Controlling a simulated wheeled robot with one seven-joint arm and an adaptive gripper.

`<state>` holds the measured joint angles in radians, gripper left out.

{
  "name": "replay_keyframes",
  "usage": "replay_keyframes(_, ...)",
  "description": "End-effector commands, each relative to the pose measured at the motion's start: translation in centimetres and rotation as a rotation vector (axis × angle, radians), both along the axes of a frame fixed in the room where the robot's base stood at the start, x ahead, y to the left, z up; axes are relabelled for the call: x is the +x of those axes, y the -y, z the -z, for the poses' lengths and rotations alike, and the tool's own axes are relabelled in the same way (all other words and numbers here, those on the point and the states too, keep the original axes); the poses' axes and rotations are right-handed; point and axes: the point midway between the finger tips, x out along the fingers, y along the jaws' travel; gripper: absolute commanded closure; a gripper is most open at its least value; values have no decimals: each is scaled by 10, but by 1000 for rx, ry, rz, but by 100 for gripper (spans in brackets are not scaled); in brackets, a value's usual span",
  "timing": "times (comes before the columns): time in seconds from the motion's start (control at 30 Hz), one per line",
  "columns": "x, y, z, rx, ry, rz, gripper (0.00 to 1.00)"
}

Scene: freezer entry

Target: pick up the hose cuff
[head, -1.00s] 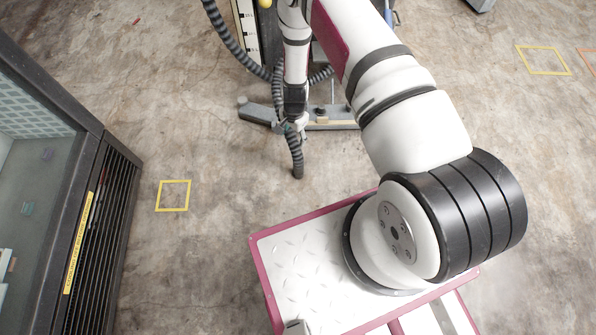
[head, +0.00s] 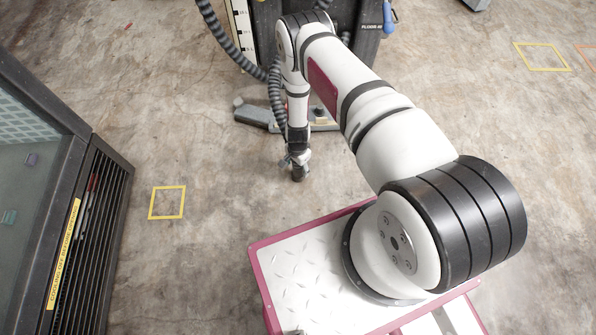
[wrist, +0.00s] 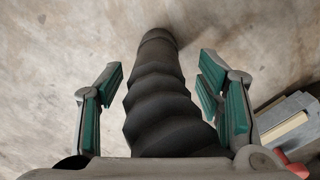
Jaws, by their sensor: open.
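The hose cuff (wrist: 158,38) is the dark, smooth end of a black ribbed hose (wrist: 160,105). In the wrist view the hose runs up the middle, between the fingers, and the cuff lies beyond the fingertips. My gripper (wrist: 160,82) is open, with one green-padded finger on each side of the hose and visible gaps to both. In the head view my gripper (head: 296,160) is at the hose's lower end, and the cuff (head: 298,175) shows just below it, partly hidden.
A grey-footed stand (head: 255,117) is behind my gripper; its foot also shows at right in the wrist view (wrist: 285,125). A dark freezer cabinet (head: 100,200) stands at left. A yellow floor square (head: 167,188) marks bare concrete between. The floor around the cuff is clear.

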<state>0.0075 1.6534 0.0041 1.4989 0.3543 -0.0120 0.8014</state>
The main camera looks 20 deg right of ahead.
Motion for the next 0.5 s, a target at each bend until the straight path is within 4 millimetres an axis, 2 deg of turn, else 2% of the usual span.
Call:
replay_keyframes(0.4,-4,-1,48,0,0,0,40)
replay_keyframes(0.5,-3,-1,52,0,0,0,40)
